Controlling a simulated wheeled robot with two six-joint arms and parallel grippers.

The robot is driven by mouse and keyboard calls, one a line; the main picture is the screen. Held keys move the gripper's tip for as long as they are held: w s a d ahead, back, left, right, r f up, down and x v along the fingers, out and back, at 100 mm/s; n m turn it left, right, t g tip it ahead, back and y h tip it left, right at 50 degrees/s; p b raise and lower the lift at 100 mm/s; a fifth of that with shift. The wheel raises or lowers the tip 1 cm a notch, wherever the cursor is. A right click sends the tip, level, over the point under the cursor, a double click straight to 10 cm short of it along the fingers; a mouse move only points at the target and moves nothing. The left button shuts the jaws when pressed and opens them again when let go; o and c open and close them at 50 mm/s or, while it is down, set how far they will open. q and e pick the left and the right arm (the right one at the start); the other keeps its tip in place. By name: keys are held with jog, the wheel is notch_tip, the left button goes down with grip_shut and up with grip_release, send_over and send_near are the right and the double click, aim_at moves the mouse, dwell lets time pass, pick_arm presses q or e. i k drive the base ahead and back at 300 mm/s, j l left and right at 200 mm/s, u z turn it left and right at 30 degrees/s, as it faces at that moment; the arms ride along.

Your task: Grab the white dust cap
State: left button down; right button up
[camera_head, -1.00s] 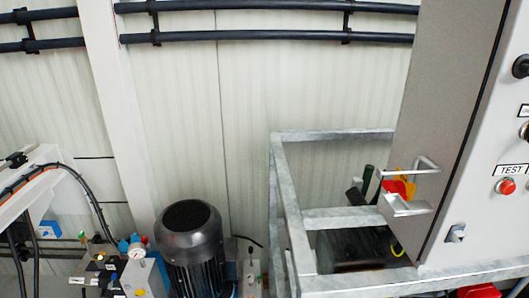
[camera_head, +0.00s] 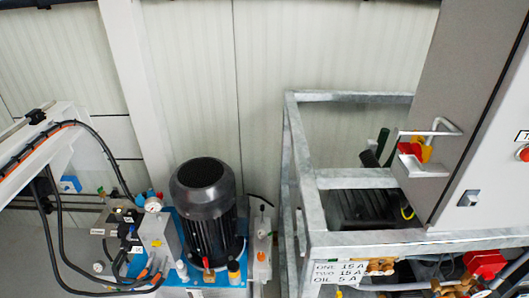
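I cannot pick out the white dust cap with certainty. Small pale fittings, including a white-topped one (camera_head: 181,269), stand at the front of the blue base plate (camera_head: 197,281) beside the black motor (camera_head: 206,212). They are too small to identify. Neither of my grippers shows in the head view.
A hydraulic block (camera_head: 128,240) with hoses and a gauge (camera_head: 153,205) stands left of the motor. A galvanized frame (camera_head: 316,210) and a grey control cabinet (camera_head: 462,110) fill the right side. A white beam (camera_head: 45,150) with black cables juts in at left.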

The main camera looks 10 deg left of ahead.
aim_at(181, 266)
jog(key=u, duration=1.35)
